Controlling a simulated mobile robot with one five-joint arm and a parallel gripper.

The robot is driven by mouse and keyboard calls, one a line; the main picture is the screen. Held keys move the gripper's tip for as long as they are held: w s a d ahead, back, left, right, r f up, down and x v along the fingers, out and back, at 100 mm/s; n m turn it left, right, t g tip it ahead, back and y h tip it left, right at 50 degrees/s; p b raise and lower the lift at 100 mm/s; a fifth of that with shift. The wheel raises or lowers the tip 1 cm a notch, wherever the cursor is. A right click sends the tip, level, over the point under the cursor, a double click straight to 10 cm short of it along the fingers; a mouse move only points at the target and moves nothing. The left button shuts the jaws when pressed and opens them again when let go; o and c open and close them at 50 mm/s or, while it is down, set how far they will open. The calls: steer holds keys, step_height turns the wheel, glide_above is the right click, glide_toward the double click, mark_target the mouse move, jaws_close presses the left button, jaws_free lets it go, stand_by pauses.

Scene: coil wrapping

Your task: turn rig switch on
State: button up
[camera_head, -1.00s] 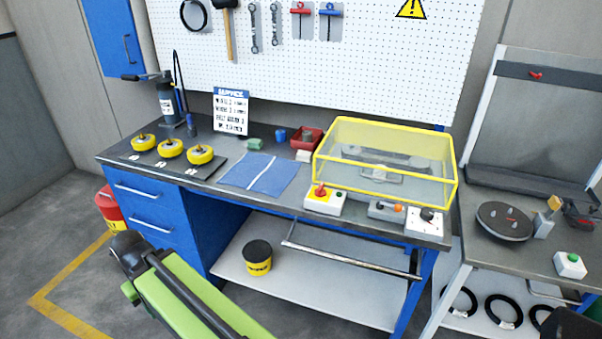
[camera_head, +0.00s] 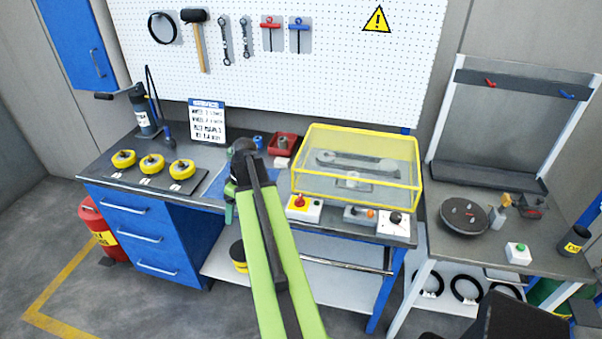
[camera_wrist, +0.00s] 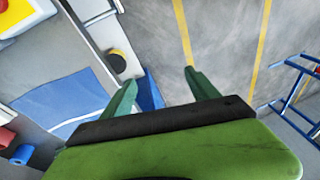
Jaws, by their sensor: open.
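A white box with a red-and-yellow knob (camera_head: 300,203) sits at the bench's front edge, before the yellow-framed clear cover (camera_head: 357,167). I cannot tell from labels which is the rig switch. My gripper (camera_wrist: 162,78) is open and empty in the wrist view, pointing down past the bench edge. In the head view my arm hides most of it, left of the boxes. The red-and-yellow knob (camera_wrist: 12,12) is partly cut off at the wrist view's top left.
A blue mat (camera_wrist: 62,103) lies on the bench beside my gripper. Yellow wheels (camera_head: 152,164) stand at the bench's left. A rail (camera_head: 345,262) runs below the bench front. A second table at right holds a dark disc (camera_head: 464,216) and a green-button box (camera_head: 517,253).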

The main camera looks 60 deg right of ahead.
steer(key=s+d+r+t+p, duration=0.1)
steer(key=s+d+r+p, duration=0.3)
steer(key=d, duration=0.3)
steer(key=s+d+r+p, duration=0.1)
steer(key=s+d+r, duration=0.45)
steer(key=d, duration=0.25)
steer(key=n+t+p, duration=0.1)
steer(key=p, duration=0.2)
glide_toward(300, 197)
steer(key=shift+h, duration=0.3)
steer(key=b+x, duration=0.8)
steer(key=b, duration=0.7)
steer(key=shift+a+b, duration=0.1)
steer(key=shift+b, duration=0.3)
steer(key=shift+w+a+f+b, duration=0.1)
steer(key=shift+w+f+b, duration=0.15)
steer(key=shift+f+b, duration=0.2)
steer(key=shift+r, duration=0.1)
steer(key=shift+c, duration=0.4)
